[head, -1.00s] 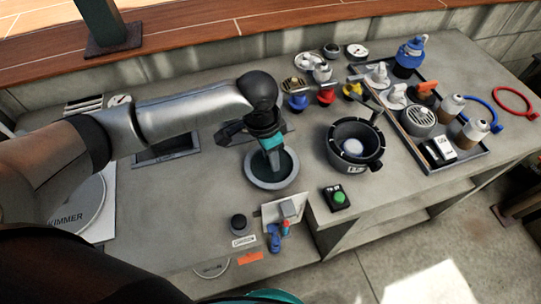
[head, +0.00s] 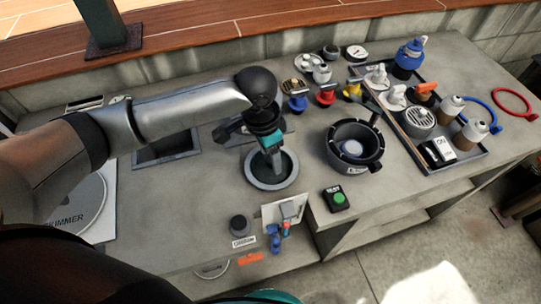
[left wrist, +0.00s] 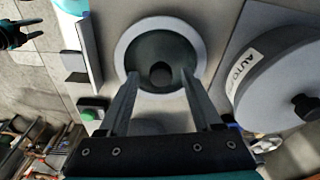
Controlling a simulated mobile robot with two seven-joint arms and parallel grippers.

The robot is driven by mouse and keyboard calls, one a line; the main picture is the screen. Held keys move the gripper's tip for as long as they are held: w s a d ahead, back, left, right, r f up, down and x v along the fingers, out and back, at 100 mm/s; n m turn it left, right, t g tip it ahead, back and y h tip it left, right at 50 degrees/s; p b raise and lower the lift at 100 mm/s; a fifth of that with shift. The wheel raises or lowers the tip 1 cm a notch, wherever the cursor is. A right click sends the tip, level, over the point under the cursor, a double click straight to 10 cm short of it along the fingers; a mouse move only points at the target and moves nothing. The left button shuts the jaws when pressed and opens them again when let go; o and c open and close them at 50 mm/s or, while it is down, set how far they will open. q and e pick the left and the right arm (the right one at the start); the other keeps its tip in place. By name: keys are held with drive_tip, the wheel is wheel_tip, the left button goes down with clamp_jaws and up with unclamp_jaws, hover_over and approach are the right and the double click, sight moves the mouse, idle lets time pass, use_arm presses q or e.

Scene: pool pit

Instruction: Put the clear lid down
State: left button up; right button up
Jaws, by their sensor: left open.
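The clear lid (head: 289,182) is a round disc with a grey rim and a dark see-through middle. It lies flat on the grey counter, left of the black strainer pot (head: 333,152). The left wrist view shows the lid (left wrist: 128,33) with a dark round knob (left wrist: 161,74) at its centre. My left gripper (head: 271,172) is over the lid from above. In the left wrist view, its two fingers (left wrist: 160,80) stand apart on either side of the knob, with gaps to it. What looks like my right gripper (left wrist: 22,32) shows at the upper left there; its fingers are unclear.
A grey round housing marked AUTO (left wrist: 283,85) stands close beside the lid. A green button box (head: 336,199) and a grey upright plate (head: 288,210) are near the counter's front edge. A tray (head: 470,160) of parts fills the right side. A sunken basin (head: 165,150) lies left.

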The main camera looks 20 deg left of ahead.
sight(265, 169)
use_arm(q)
wheel_tip(265, 169, up, 11)
drive_tip(key=p, duration=0.2)
drive_tip(key=shift+s+a+f, duration=0.15)
drive_tip(key=shift+s+a, duration=0.25)
drive_tip(key=shift+a, duration=0.05)
